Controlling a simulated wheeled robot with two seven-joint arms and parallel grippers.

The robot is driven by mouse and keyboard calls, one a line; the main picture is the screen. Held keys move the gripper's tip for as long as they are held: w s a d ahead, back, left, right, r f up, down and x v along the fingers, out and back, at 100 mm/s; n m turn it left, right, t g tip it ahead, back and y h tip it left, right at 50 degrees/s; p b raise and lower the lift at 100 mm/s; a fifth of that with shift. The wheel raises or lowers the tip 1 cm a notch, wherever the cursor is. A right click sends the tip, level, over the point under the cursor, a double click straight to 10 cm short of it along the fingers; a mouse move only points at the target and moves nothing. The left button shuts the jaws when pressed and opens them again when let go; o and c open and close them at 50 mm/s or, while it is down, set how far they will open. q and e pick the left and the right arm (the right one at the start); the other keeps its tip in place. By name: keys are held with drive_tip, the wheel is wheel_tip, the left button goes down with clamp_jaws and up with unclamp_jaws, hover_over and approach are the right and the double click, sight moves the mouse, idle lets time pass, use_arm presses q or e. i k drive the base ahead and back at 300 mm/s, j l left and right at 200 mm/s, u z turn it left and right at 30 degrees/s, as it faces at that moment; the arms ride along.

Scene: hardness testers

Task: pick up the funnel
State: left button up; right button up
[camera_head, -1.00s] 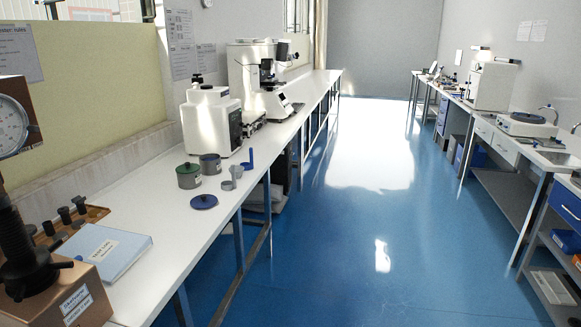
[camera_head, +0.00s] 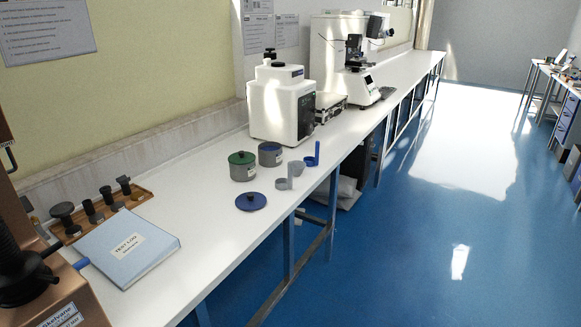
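A small light grey piece (camera_head: 297,168), which looks like the funnel, stands on the white bench near its front edge. It sits between a grey scoop-like cup with an upright handle (camera_head: 282,184) and a blue one (camera_head: 312,159). It is small and partly overlapped by the grey handle, so its exact shape is hard to tell. Neither of my grippers is in view.
A grey pot with a green lid (camera_head: 242,168), a blue-rimmed pot (camera_head: 270,155) and a loose blue lid (camera_head: 250,201) are close by. White testers (camera_head: 282,105) stand behind. A blue test log (camera_head: 127,247) lies at the left. The bench front (camera_head: 215,240) is clear.

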sight(299, 166)
drive_tip(key=i+l+u, duration=0.15)
drive_tip(key=i+l, duration=0.6)
drive_tip(key=i, duration=0.3)
drive_tip(key=i+l+u, duration=0.1)
drive_tip(key=i+l, duration=0.75)
drive_tip(key=i, duration=0.15)
